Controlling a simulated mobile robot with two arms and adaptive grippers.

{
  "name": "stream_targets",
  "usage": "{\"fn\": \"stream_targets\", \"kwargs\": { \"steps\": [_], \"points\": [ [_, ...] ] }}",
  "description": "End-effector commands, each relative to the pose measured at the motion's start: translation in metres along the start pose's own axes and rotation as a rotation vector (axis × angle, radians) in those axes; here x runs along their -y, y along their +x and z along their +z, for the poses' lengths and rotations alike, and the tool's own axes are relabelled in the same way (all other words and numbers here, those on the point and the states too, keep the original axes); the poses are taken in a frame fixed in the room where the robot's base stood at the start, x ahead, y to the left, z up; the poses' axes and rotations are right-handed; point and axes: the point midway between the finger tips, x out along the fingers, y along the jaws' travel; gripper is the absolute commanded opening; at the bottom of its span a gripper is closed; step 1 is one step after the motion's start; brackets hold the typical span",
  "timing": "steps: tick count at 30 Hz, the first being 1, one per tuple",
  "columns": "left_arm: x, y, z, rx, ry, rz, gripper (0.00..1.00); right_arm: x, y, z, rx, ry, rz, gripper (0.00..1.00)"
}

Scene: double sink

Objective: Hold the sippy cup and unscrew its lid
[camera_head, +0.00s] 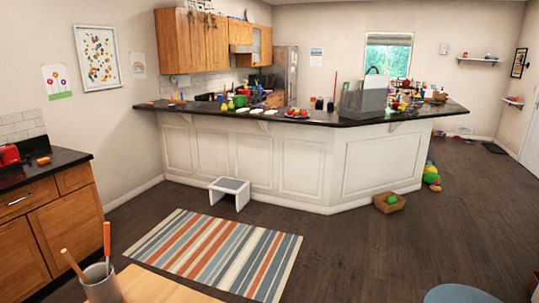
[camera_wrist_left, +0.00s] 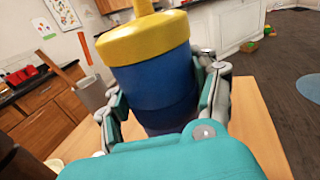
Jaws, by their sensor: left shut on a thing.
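The sippy cup (camera_wrist_left: 155,82) shows in the left wrist view, with a blue body and a yellow lid (camera_wrist_left: 143,40). A yellow spout rises from the lid to the top edge of the picture. The lid sits on the body. My left gripper (camera_wrist_left: 162,95) is shut on the blue body, one finger on each side, below the lid. The cup's bottom is hidden behind my gripper. Neither the cup nor my grippers show in the head view, and my right gripper is in no view.
A wooden table (camera_head: 160,290) lies at the bottom of the head view, with a grey utensil holder (camera_head: 102,286) at its left. A striped rug (camera_head: 215,253) and white step stool (camera_head: 230,187) lie beyond. A long dark-topped counter (camera_head: 330,119) stands farther back.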

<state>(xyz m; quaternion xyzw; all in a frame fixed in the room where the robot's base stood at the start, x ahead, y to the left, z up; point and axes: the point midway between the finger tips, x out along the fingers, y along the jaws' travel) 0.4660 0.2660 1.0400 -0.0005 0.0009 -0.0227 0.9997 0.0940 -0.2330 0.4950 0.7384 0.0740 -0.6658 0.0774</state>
Motion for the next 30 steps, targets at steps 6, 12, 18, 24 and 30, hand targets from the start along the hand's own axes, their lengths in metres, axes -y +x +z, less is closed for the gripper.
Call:
{"fn": "stream_targets", "kwargs": {
  "steps": [6, 12, 18, 24, 30],
  "points": [
    [0.042, -0.044, 0.019, -0.002, -0.008, 0.024, 0.04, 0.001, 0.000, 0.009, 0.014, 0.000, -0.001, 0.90],
    [0.075, -0.076, 0.034, -0.002, -0.006, 0.042, 0.04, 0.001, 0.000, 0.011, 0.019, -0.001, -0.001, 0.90],
    [0.080, -0.082, 0.024, 0.000, 0.001, 0.047, 0.04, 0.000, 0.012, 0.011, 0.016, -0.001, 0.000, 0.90],
    [0.080, -0.082, 0.010, 0.001, 0.001, 0.046, 0.04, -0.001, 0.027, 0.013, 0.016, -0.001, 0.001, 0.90],
    [0.080, -0.082, 0.009, 0.001, 0.001, 0.045, 0.04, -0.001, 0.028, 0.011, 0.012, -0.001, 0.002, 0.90]
  ]
}}
